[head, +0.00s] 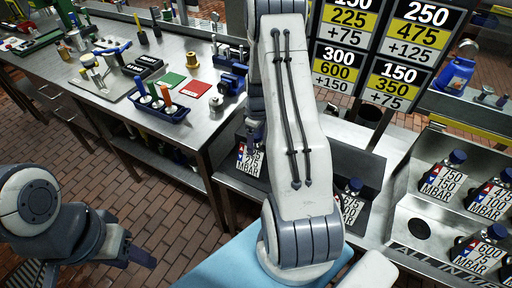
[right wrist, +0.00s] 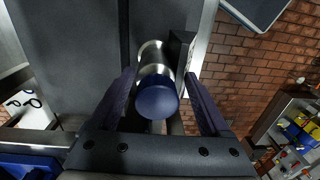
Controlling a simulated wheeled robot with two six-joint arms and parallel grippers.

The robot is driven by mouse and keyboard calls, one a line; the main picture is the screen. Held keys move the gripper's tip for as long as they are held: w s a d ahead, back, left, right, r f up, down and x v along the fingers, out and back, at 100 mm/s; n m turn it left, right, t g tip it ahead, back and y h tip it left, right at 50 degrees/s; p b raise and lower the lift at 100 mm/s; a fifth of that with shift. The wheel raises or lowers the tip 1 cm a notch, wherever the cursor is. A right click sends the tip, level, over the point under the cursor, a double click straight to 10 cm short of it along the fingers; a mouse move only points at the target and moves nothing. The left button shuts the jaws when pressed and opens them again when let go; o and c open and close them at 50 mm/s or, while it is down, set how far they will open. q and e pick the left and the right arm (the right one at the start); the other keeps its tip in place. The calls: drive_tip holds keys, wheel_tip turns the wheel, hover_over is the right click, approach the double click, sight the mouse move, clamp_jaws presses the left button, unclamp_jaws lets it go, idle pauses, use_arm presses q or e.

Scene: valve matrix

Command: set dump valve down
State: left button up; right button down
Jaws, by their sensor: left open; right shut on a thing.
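My right gripper (head: 256,135) is shut on a valve with a blue cap (right wrist: 157,98) and a metal neck, which I take as the dump valve. In the head view this valve's white label (head: 247,162) shows beside my right arm, over the near metal bench; the arm hides part of it. I cannot tell whether its base touches the surface. In the right wrist view the two fingers stand on either side of the cap. My left gripper (head: 140,257) is open and empty at the lower left, above the brick floor.
Another blue-capped valve (head: 352,188) stands right of my arm. A metal rack (head: 408,208) at the right holds several labelled valves and has an empty round seat (head: 419,228). Number boards (head: 375,55) stand behind. A workbench (head: 110,118) with tools is at the left.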

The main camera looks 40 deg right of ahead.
sight(256, 147)
wheel_tip(256, 147, down, 3)
drive_tip(key=shift+p, duration=0.55)
drive_tip(key=shift+f, duration=0.5)
unclamp_jaws()
drive_tip(key=shift+f, duration=0.1)
drive_tip(key=shift+r, duration=0.4)
drive_tip(key=r+b, duration=0.1)
drive_tip(key=r, duration=0.4)
drive_tip(key=r+b, duration=0.1)
drive_tip(key=r, duration=0.5)
drive_tip(key=shift+w+d+r+b, duration=0.1)
drive_tip(key=shift+d+r+b, duration=0.1)
drive_tip(key=shift+b, duration=0.1)
